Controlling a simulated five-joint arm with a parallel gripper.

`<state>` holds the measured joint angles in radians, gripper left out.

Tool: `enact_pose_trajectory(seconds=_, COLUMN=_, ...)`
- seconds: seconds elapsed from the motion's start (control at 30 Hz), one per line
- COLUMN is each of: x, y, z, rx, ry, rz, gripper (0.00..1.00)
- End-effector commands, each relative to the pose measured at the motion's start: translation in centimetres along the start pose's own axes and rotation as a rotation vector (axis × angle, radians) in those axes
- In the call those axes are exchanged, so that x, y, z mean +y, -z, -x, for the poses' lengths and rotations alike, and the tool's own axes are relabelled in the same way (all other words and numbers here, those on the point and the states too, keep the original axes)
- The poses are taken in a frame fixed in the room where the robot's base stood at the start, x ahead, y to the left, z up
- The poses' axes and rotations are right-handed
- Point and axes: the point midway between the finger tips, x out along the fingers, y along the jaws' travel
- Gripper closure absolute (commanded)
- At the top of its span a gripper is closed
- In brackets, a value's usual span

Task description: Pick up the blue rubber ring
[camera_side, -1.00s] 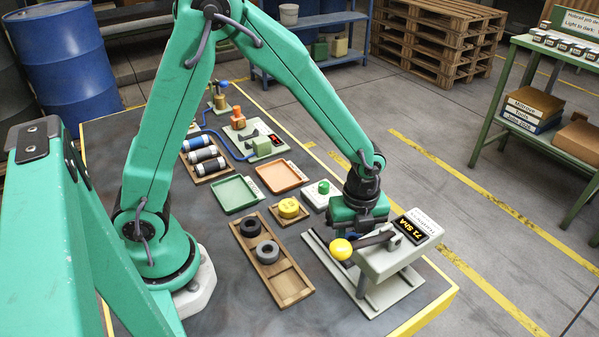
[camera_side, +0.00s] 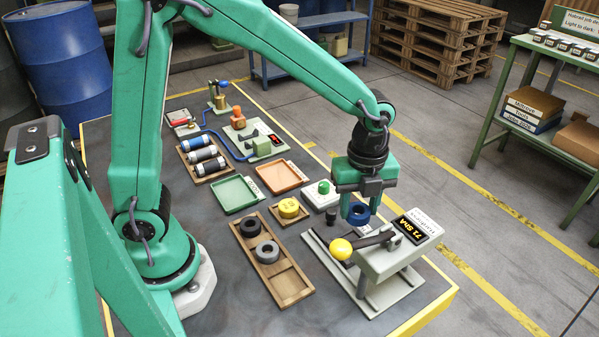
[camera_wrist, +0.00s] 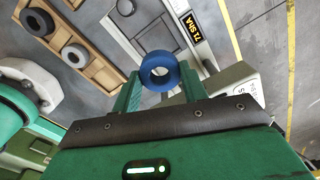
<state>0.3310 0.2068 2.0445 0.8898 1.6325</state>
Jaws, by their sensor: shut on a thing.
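The blue rubber ring (camera_side: 358,214) hangs below my gripper (camera_side: 359,206) in the side view, raised above the table. In the wrist view the ring (camera_wrist: 160,71) sits between the two green fingers of my gripper (camera_wrist: 160,80), its hole facing the camera. My gripper is shut on the ring. Below and in front of it stands the pale press-like device (camera_side: 385,262) with a yellow-knobbed lever and a display.
A wooden tray (camera_side: 290,287) holds a dark ring (camera_side: 250,227) and a grey ring (camera_side: 267,252), with an empty slot nearest the front. A yellow weight (camera_side: 288,208), a green tray (camera_side: 236,194) and an orange tray (camera_side: 282,176) lie further back.

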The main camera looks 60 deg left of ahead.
Motion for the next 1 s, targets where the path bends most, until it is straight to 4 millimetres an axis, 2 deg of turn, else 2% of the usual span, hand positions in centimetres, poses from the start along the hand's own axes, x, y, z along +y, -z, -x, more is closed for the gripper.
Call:
enact_pose_trajectory(seconds=0.17, x=0.0, y=0.0, z=0.7, rx=0.0, ry=0.0, rz=0.0, gripper=0.79)
enact_pose_trajectory(seconds=0.73, x=0.0, y=-0.1, z=0.7, rx=0.0, ry=0.0, rz=0.003, gripper=0.79)
enact_pose_trajectory(seconds=0.87, x=0.2, y=-0.6, z=0.7, rx=0.0, ry=0.0, rz=0.025, gripper=0.79)
enact_pose_trajectory(seconds=1.0, x=0.5, y=-2.1, z=0.7, rx=0.0, ry=0.0, rz=0.081, gripper=0.79)
